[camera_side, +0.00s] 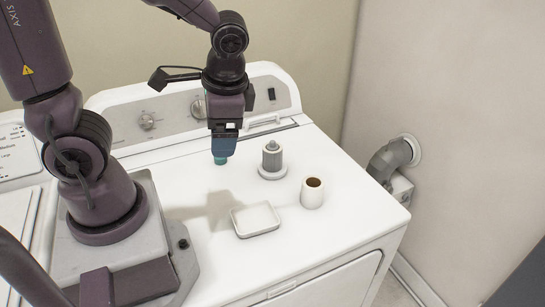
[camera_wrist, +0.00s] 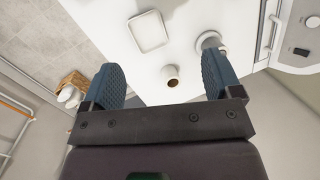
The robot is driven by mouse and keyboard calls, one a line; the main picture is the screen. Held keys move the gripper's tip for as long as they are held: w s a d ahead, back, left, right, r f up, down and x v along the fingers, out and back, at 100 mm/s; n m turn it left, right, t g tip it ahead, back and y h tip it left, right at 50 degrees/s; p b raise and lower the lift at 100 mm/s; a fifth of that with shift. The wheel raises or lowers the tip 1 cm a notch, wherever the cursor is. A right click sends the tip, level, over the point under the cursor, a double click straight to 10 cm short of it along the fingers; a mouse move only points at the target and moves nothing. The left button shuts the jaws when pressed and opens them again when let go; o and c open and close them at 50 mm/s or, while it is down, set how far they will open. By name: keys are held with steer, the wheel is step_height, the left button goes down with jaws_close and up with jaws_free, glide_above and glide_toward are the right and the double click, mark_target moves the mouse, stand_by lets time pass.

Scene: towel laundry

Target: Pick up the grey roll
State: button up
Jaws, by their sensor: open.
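The grey roll (camera_side: 272,156) stands upright on a white holder with a round base (camera_side: 272,174), on top of the white machine. In the wrist view the holder's round base (camera_wrist: 203,36) shows beside the right finger, and that finger may hide part of the roll. My gripper (camera_side: 221,158) hangs pointing down to the left of the grey roll, apart from it and above the machine top. In the wrist view my gripper (camera_wrist: 160,72) has its two blue fingers wide apart with nothing held between them.
A white roll with a brown core (camera_side: 312,194) stands right and in front of the grey roll. A shallow white dish (camera_side: 238,222) lies left of it. The machine's control panel (camera_side: 165,116) rises behind.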

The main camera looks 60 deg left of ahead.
steer(key=a+f+m+g+y, duration=0.3)
steer(key=a+f+m+y, duration=0.1)
steer(key=a+f+y, duration=0.15)
steer(key=m+t+y, duration=0.7)
steer(key=m+t, duration=0.8)
steer(key=m, duration=0.4)
glide_above(270, 155)
step_height(270, 155, down, 8)
steer(key=shift+s+d+f+h, duration=0.1)
steer(key=shift+d+f+h, duration=0.05)
steer(key=shift+f, duration=0.35)
steer(key=shift+d+f+h, duration=0.1)
steer(key=shift+f, duration=0.4)
step_height(270, 155, down, 4)
steer(key=shift+r, duration=0.1)
steer(key=shift+w+a+f, duration=0.35)
steer(key=shift+w+a, duration=0.2)
steer(key=shift+a, duration=0.25)
steer(key=shift+w+a, duration=0.35)
steer(key=shift+a, duration=0.05)
steer(key=c, duration=1)
